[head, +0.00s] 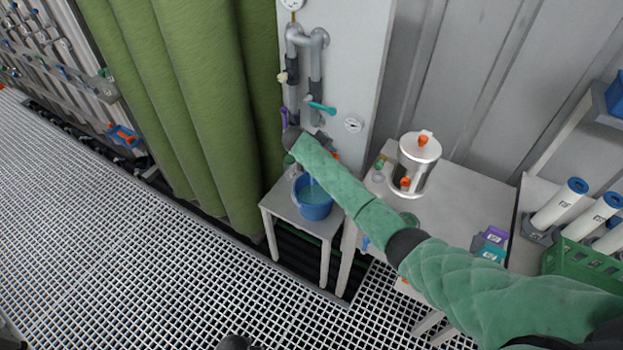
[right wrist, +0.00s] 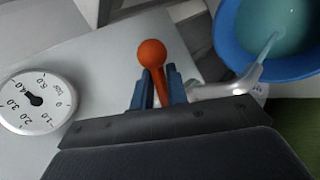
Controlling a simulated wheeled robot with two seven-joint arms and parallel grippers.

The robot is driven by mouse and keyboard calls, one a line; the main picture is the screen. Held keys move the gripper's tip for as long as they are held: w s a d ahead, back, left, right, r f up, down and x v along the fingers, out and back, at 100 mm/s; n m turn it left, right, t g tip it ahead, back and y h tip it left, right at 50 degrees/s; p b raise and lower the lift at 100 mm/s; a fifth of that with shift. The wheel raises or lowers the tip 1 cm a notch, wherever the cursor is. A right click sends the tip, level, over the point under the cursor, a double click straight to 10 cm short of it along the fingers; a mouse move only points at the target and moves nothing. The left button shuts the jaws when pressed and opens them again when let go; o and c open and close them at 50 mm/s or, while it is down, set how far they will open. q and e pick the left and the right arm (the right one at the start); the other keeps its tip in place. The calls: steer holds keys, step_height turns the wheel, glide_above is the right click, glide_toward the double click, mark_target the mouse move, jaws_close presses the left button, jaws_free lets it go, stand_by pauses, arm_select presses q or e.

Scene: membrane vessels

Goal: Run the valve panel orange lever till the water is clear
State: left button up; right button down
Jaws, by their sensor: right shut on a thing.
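The orange lever (right wrist: 152,54) with its ball knob stands between the two blue fingers of my right gripper (right wrist: 158,88), which is shut on it. In the head view my green-sleeved right arm reaches to the valve panel (head: 352,70) and mostly hides the lever; a bit of orange shows beside the gripper (head: 326,148). A grey spout (right wrist: 225,90) runs a stream into the blue bucket (right wrist: 232,48). The water (right wrist: 288,25) in the bucket looks teal; the stream looks pale. The bucket (head: 314,211) stands on a small table under the panel. My left gripper does not show.
A purple lever (head: 284,117) and a teal lever (head: 322,107) sit on the panel's pipes. A gauge (right wrist: 37,101) is beside my gripper. A steel vessel (head: 417,160) stands on the table at right. Green curtains (head: 175,90) hang at left; the grating floor is clear.

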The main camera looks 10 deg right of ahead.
steer(key=n+t+y, duration=0.1)
steer(key=n, duration=0.1)
steer(key=w+d+n+t+y, duration=0.1)
steer(key=n, duration=0.1)
steer(key=d+n+t+y, duration=0.1)
steer(key=n, duration=0.1)
steer(key=shift+w+d+f+t, duration=0.1)
steer(key=shift+w+d+t, duration=0.1)
steer(key=shift+w+t, duration=0.1)
steer(key=c, duration=1.7)
jaws_free()
steer(key=o, duration=0.3)
steer(key=shift+b+v, duration=1.8)
steer(key=shift+v, duration=2.05)
steer(key=shift+d, duration=0.1)
